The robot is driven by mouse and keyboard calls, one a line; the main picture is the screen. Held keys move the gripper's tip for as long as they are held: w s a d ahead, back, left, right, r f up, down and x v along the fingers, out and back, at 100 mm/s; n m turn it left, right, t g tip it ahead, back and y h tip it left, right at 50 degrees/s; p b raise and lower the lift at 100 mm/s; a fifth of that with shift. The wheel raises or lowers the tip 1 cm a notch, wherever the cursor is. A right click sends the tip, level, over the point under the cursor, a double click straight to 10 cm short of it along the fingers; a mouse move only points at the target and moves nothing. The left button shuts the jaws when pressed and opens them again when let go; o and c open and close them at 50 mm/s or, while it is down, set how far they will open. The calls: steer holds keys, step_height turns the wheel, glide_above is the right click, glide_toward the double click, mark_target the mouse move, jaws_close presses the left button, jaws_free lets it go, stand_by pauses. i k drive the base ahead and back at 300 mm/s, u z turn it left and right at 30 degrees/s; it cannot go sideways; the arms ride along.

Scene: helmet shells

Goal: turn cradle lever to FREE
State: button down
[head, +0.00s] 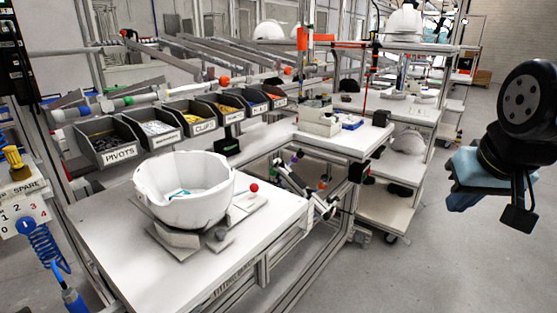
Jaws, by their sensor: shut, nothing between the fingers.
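A white helmet shell (185,190) sits open side up on a grey cradle (175,240) on the white worktable. Small teal pieces show inside it. A red ball knob (254,188), apparently the cradle lever's end, stands just right of the shell above a pale plate (245,206). The lever's arm is hard to make out and no FREE marking can be read. My gripper (464,206), light blue below a black wrist, is at the right over the floor, far from the knob. It is shut and holds nothing; its fingertips are hard to make out.
Grey bins (108,140) with labels such as PIVOTS and CLIPS line the table's back. A second bench (345,142) and a shelf cart (390,205) stand between the table and my gripper. The floor (430,270) at the lower right is clear.

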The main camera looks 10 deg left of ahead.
mark_target(253, 187)
steer(key=u, duration=0.15)
steer(key=i, duration=0.85)
steer(key=u, duration=0.7)
